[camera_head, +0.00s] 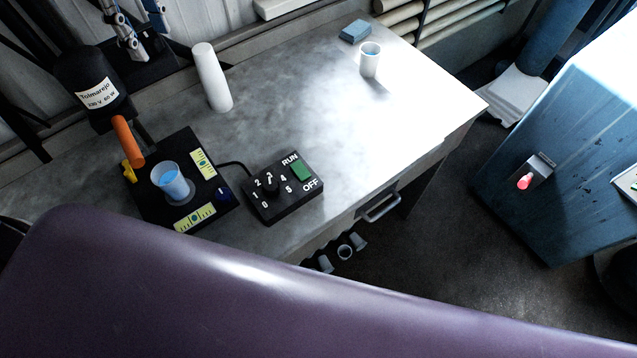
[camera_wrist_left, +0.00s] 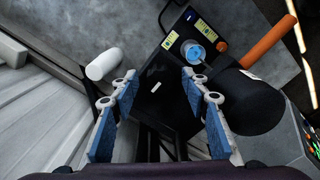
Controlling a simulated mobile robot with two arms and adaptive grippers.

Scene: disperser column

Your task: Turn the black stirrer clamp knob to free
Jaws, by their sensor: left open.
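My left gripper (camera_head: 150,38) is open and empty at the top left, beside the black stirrer motor (camera_head: 88,85) with its white label. In the left wrist view its two blue-padded fingers (camera_wrist_left: 163,88) stand apart on either side of a black part with a short white mark (camera_wrist_left: 155,87). That part may be the clamp knob; its outline merges with the dark metal around it. The motor also shows in the left wrist view (camera_wrist_left: 245,103), right of the fingers. I cannot make out the knob in the head view. My right gripper is not in view.
An orange handle (camera_head: 128,141) hangs over the black base (camera_head: 147,203) with a cup of blue liquid (camera_head: 172,181). A control box (camera_head: 277,207) with dial and green switch is beside it. A white cylinder (camera_head: 212,77) stands near the gripper. The bench's right side is mostly clear.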

